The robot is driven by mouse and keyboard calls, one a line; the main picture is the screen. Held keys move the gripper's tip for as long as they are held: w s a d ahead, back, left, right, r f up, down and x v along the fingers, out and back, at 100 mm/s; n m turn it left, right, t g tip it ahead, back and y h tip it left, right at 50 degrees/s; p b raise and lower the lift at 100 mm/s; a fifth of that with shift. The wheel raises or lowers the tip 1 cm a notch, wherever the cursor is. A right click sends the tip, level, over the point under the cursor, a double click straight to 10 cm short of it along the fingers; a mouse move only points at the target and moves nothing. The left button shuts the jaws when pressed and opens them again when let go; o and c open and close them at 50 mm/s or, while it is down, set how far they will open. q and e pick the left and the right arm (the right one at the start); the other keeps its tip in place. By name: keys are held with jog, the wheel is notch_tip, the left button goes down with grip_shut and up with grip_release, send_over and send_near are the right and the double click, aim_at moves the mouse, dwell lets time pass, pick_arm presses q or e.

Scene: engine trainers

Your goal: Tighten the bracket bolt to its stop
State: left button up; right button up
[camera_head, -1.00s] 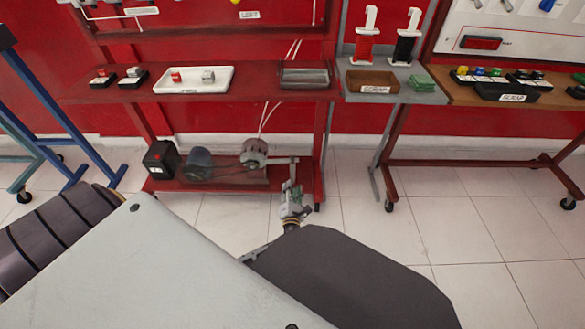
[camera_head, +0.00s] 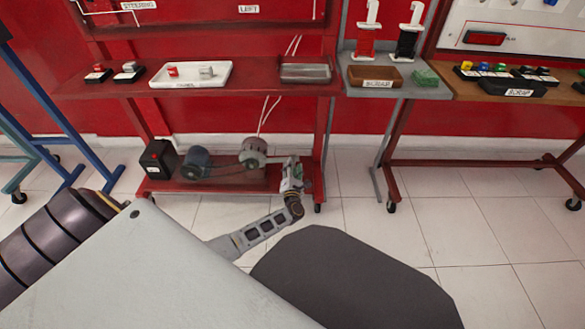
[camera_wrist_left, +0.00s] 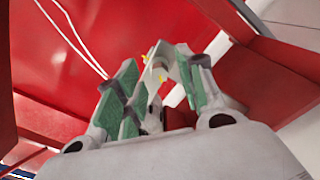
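My left gripper (camera_head: 292,170) is at the right end of the red stand's lower shelf, just right of the grey alternator (camera_head: 253,152). In the left wrist view its green-padded fingers (camera_wrist_left: 158,82) are spread apart. A small pale metal part with yellow marks (camera_wrist_left: 158,66) shows between and beyond the fingertips; it looks like the bracket bolt area, with no clear grip on it. The bolt head itself is too small to make out, and in the head view the gripper covers the bracket. My right gripper is not in view.
The lower shelf (camera_head: 225,187) also carries a bluish motor (camera_head: 196,162) and a black box (camera_head: 160,158). The red upper shelf (camera_head: 120,86) overhangs them, with a white tray (camera_head: 190,83). A red post (camera_head: 321,145) stands close right of my gripper. Open tiled floor lies further right.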

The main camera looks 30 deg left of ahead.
pick_arm(q)
jog(key=shift+w+a, duration=0.4)
jog(key=shift+w, duration=0.2)
jog(key=shift+c, duration=0.3)
grip_shut()
